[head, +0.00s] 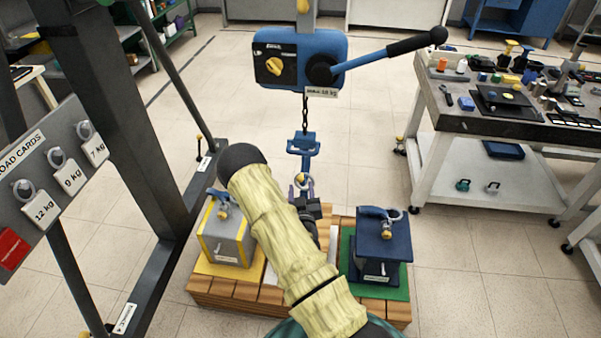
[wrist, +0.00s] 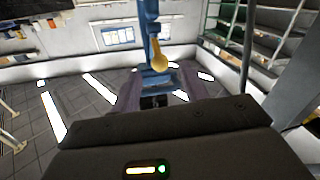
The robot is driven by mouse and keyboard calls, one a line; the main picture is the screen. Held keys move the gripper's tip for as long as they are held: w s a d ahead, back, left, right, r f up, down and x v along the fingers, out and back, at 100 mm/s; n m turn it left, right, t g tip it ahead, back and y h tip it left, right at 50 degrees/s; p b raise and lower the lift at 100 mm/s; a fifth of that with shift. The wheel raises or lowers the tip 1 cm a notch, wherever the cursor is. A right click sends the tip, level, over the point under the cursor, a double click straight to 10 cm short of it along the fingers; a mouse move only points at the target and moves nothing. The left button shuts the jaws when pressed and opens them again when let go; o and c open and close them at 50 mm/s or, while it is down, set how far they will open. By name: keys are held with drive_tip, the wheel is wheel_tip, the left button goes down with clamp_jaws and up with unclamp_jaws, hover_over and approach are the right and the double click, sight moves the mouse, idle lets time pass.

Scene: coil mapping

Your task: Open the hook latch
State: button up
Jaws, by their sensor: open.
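A blue hook block (head: 303,144) hangs on a dark chain below the hoist in the head view. Its lower hook part is partly hidden by my gripper (head: 305,190) and arm. In the wrist view, the blue hook (wrist: 149,25) hangs upright, with a brass-coloured latch piece (wrist: 159,58) at its lower right side. My gripper (wrist: 157,92) is open, with a purple-grey finger at each side below the hook. The hook's lower end lies around the gap between the fingers; I cannot tell whether anything touches.
The blue hoist (head: 298,62) has a long lever (head: 385,50) reaching right. A grey weight (head: 226,235) and a dark blue weight (head: 383,238) stand on a wooden pallet (head: 240,291). A card board (head: 45,190) is at left, and a cluttered workbench (head: 520,130) at right.

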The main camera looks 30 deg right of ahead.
sight(302, 171)
drive_tip(key=p+x, duration=0.1)
drive_tip(key=x, duration=0.6)
drive_tip(key=shift+c, duration=0.5)
clamp_jaws()
